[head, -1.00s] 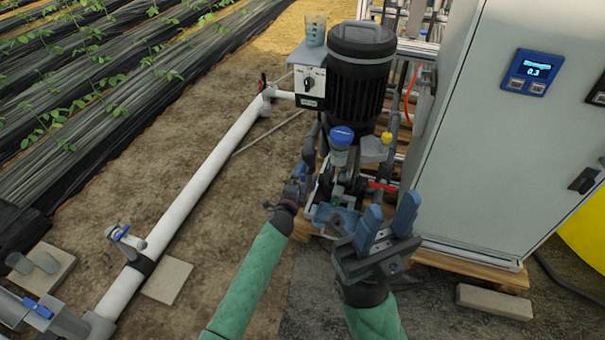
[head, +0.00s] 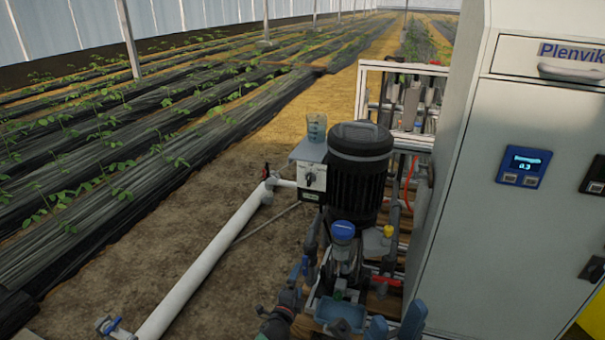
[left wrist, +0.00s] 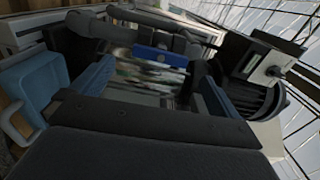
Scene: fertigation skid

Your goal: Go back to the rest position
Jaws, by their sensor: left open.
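My left gripper (head: 301,268) is at the left side of the black pump motor (head: 358,185), low in the head view and partly hidden among the pipes. In the left wrist view its two blue fingers (left wrist: 155,88) stand apart with nothing held between them. My right gripper (head: 396,322) is at the bottom edge of the head view, in front of the pump and left of the cabinet. Its two blue fingers stand apart, with nothing seen between them. The rest of the right hand is cut off by the frame.
A blue tray (head: 340,312) lies between the grippers; it also shows in the left wrist view (left wrist: 30,95). A blue-capped filter (head: 343,231) and a switch box (head: 312,180) with a beaker (head: 316,127) stand close. A grey cabinet (head: 520,190) blocks the right. Open soil lies left.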

